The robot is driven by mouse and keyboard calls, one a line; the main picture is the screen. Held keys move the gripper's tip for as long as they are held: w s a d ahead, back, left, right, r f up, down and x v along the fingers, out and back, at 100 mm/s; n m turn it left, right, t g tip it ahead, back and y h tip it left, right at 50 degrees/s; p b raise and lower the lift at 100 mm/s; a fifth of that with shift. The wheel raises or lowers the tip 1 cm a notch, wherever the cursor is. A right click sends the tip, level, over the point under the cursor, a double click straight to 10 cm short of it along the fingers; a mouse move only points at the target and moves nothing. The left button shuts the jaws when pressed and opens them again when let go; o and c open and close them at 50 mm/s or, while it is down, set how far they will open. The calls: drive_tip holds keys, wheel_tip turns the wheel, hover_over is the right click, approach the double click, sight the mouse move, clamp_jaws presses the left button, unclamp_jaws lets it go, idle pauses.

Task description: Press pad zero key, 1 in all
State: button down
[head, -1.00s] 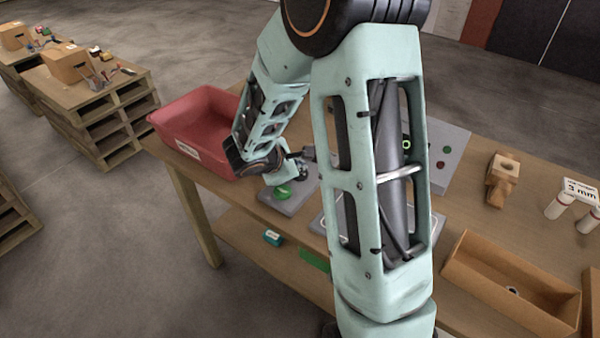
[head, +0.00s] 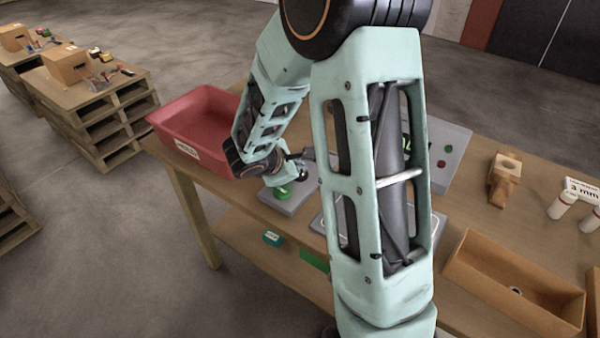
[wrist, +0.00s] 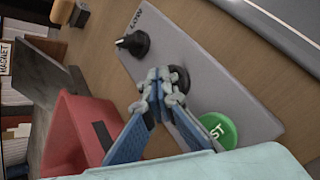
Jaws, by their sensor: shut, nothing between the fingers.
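No key marked zero can be read in either view. A grey control panel (wrist: 235,98) carries a black knob (wrist: 134,43), a dark round key or knob (wrist: 180,77) and a green round button (wrist: 219,130) with partly hidden lettering. In the wrist view my gripper (wrist: 160,82) is shut and empty, its tips over the panel and overlapping the dark round part; contact cannot be told. In the head view the panel (head: 272,202) with its green button (head: 283,191) lies below my gripper (head: 301,165), whose tips are hard to make out.
A red bin (head: 195,122) stands left of the panel. A grey unit (head: 448,150) with red and green buttons is partly behind my arm. A wooden block (head: 503,180), white bottles (head: 562,204) and an open cardboard box (head: 480,270) are on the right of the table.

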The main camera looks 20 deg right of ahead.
idle(0.3)
drive_tip(key=shift+r+p, duration=0.45)
drive_tip(key=shift+r, duration=0.35)
drive_tip(key=shift+r+p, duration=1.8)
drive_tip(key=shift+r, duration=0.75)
